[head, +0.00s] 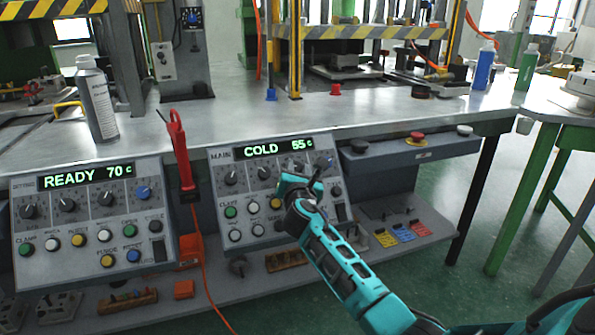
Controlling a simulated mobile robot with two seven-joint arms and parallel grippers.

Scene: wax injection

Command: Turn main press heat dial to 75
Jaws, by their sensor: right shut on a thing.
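The main press panel (243,200) is the right-hand sloped grey console, marked MAIN. Its green display (278,147) reads COLD 55 c. My left gripper is not in view.
A second console (88,215) on the left reads READY 70 c. A red tool (181,150) with a cable stands between the consoles. A grey spray bottle (97,100) stands on the bench.

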